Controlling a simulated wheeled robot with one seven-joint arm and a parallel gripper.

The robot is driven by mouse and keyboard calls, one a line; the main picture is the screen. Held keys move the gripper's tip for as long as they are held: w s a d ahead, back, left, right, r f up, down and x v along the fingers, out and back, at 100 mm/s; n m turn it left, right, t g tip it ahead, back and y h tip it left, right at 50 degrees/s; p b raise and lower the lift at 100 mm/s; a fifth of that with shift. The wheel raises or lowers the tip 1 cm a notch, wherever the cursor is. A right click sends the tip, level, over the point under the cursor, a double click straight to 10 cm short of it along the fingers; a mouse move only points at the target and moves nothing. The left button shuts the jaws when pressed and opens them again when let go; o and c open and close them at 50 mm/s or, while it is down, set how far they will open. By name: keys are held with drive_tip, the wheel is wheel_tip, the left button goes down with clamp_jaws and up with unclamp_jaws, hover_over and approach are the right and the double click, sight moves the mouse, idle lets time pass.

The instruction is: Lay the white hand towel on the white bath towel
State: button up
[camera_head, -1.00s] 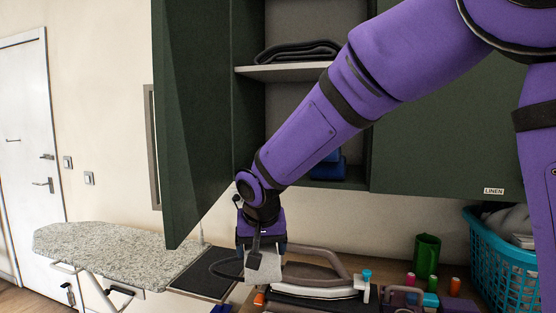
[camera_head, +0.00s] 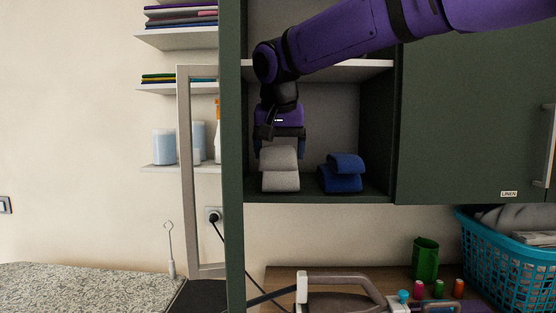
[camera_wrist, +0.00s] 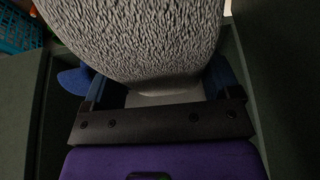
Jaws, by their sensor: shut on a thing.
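My gripper (camera_head: 280,145) points down inside the open cupboard and is shut on the white hand towel (camera_head: 278,160), a folded, greyish-white piece. The hand towel is right over the white bath towel (camera_head: 281,182), which lies folded on the lower shelf. The two appear to meet in the head view; I cannot tell whether the hand towel's weight rests on it. In the wrist view the hand towel's ribbed surface (camera_wrist: 140,40) fills the space between the fingers. A pale patch below it may be the bath towel; most of that is hidden.
Folded blue towels (camera_head: 343,175) are stacked just right of the white ones. The cupboard's left side (camera_head: 233,160) is close to my gripper, and the upper shelf (camera_head: 345,70) is above it. An iron (camera_head: 340,296) and a turquoise basket (camera_head: 500,255) are below.

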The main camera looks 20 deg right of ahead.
drive_tip(key=w+d, duration=0.1)
drive_tip(key=w, duration=0.4)
drive_tip(key=w+d, duration=0.2)
drive_tip(key=w, duration=0.3)
drive_tip(key=w+d, duration=0.2)
drive_tip(key=w, duration=0.4)
drive_tip(key=shift+d+f, duration=0.1)
drive_tip(key=shift+s+f, duration=0.1)
drive_tip(key=shift+f, duration=1.6)
drive_tip(key=o, duration=0.8)
drive_tip(key=shift+f, duration=0.15)
drive_tip(key=v, duration=1.2)
